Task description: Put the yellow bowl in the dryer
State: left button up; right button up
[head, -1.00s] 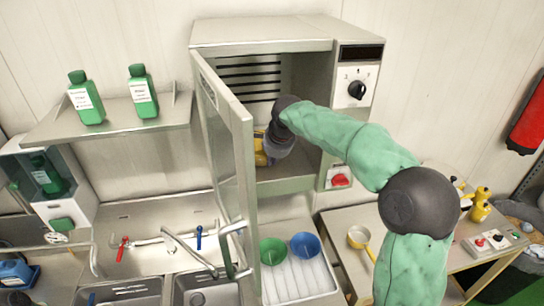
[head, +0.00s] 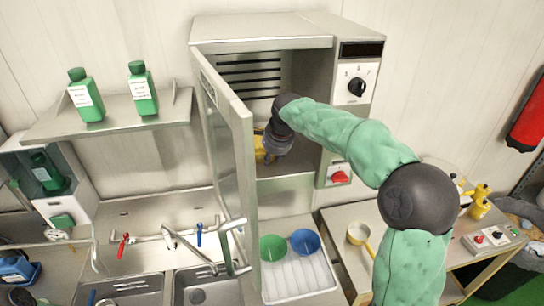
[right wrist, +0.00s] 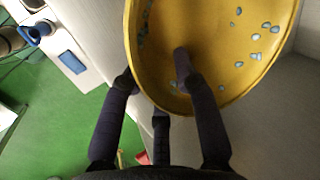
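The yellow bowl (head: 259,150) is inside the open dryer (head: 262,30), partly hidden behind the dryer's door (head: 232,165) and my right gripper. My right gripper (head: 273,147) reaches into the dryer from the right and is at the bowl. In the right wrist view the bowl (right wrist: 220,40) is tilted, with grey-blue spots on its inner face. There my right gripper (right wrist: 155,75) is closed around its rim, one finger inside and the others outside. Whether the bowl touches the dryer floor is hidden. My left gripper is not in view.
The dryer door is swung open towards me. Below stand a white rack (head: 298,278) with a green bowl (head: 272,247) and a blue bowl (head: 305,241). A sink with taps (head: 175,240) is at left, a yellow-handled pan (head: 358,233) on the right table.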

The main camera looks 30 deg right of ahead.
jog(key=b+v, duration=0.2)
jog(key=v, duration=1)
jog(key=shift+w+f, duration=0.1)
dwell(0.8)
